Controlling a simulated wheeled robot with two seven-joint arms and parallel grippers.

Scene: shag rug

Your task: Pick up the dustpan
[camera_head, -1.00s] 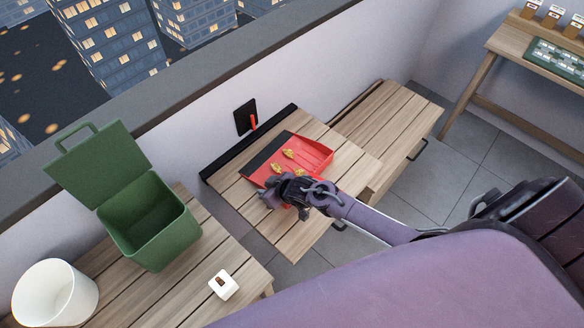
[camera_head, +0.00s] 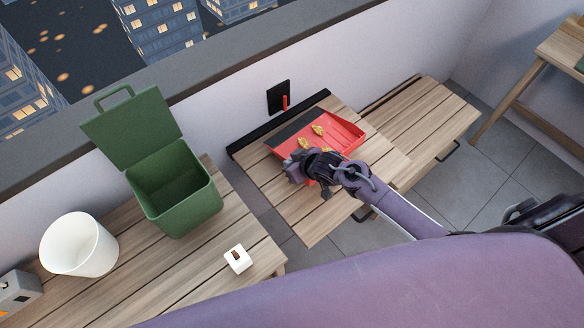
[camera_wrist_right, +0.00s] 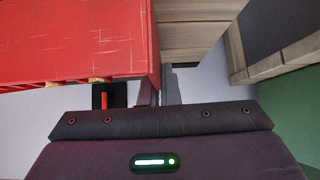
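The red dustpan (camera_head: 345,131) is over the small wooden table (camera_head: 278,204) by the wall, with a few yellow crumpled pieces (camera_head: 318,130) in it. My right gripper (camera_head: 300,172) is at its near left side and hides that part. In the right wrist view the dustpan (camera_wrist_right: 75,40) fills the upper left. There the fingers of my right gripper (camera_wrist_right: 160,90) are close together at its edge, with a thin red strip running down between them. Whether the dustpan touches the table is hard to tell. My left gripper is out of view.
A green lidded bin (camera_head: 180,190), lid open, a white bucket (camera_head: 80,245) and a small white box (camera_head: 238,258) stand on the bench at left. A black wall plate (camera_head: 279,97) is behind the table. A wooden cabinet (camera_head: 425,120) adjoins at right.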

